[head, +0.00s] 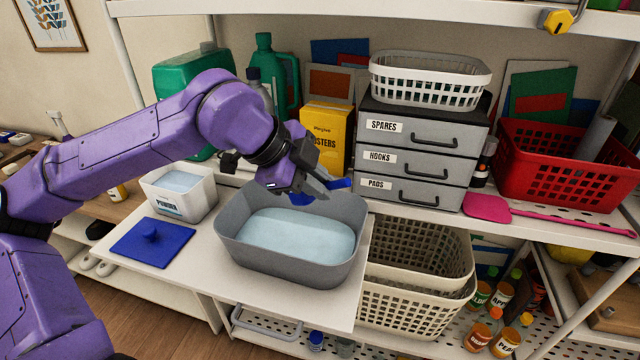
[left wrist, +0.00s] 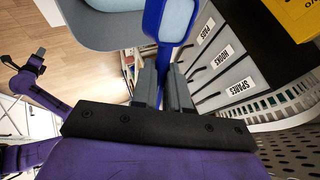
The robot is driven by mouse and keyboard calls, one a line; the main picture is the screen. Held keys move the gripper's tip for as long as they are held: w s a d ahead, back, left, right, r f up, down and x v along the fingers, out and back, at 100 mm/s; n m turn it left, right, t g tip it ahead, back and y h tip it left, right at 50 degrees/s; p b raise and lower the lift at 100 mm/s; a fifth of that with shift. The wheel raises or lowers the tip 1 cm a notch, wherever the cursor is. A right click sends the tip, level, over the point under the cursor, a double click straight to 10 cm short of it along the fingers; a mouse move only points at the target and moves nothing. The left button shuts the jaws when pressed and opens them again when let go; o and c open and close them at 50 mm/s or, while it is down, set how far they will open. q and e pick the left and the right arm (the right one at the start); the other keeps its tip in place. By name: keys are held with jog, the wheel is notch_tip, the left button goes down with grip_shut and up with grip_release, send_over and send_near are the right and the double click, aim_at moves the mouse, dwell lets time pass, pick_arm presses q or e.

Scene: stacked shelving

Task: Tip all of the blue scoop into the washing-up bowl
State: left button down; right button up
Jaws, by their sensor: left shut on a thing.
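The blue scoop shows in the left wrist view (left wrist: 153,20) with a pale blue fill in its cup; in the head view only part of it (head: 341,184) shows beyond the fingers. My left gripper (head: 312,187) is shut on the scoop's handle, also seen in the left wrist view (left wrist: 164,85). It holds the scoop above the back part of the grey washing-up bowl (head: 285,273), apart from the pale blue contents inside. The bowl stands on a white shelf board. Part of my other arm shows at the left of the wrist view; its gripper is too small to read.
An open white tub (head: 181,205) with pale contents and a blue lid (head: 152,242) are left of the bowl. A yellow box (head: 327,135) and a grey drawer unit (head: 421,165) stand behind. Cream baskets (head: 412,301) are below right. A shelf (head: 380,17) runs overhead.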

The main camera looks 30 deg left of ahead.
pick_arm(q)
jog(key=a+h, duration=0.1)
jog(key=a+r+n+h, duration=0.1)
jog(key=h, duration=0.1)
jog(key=shift+a+r+h, duration=0.1)
jog(key=shift+r+h, duration=0.05)
jog(key=shift+h, duration=0.15)
jog(key=shift+w+a+r+n+h, duration=0.1)
jog(key=shift+a+r+n+h, duration=0.1)
jog(key=shift+a+n+h, duration=0.75)
jog(key=shift+a+t+h, duration=0.3)
jog(key=shift+a+h, duration=0.1)
jog(key=shift+h, duration=0.55)
jog(key=shift+w+a+f+n+h+b, duration=0.1)
jog(key=shift+a+f+n+h+b, duration=0.2)
jog(key=shift+a+h+b, duration=0.25)
jog(key=a+f+n+t+h+b, duration=0.1)
jog(key=a+f+n+t+h, duration=0.1)
jog(key=a+n+t+h, duration=0.3)
jog(key=shift+w+a+n+h, duration=0.25)
jog(key=shift+a+n+h, duration=0.3)
jog(key=shift+n, duration=0.1)
jog(key=shift+f, duration=0.1)
jog(key=shift+d, duration=0.1)
dwell(0.4)
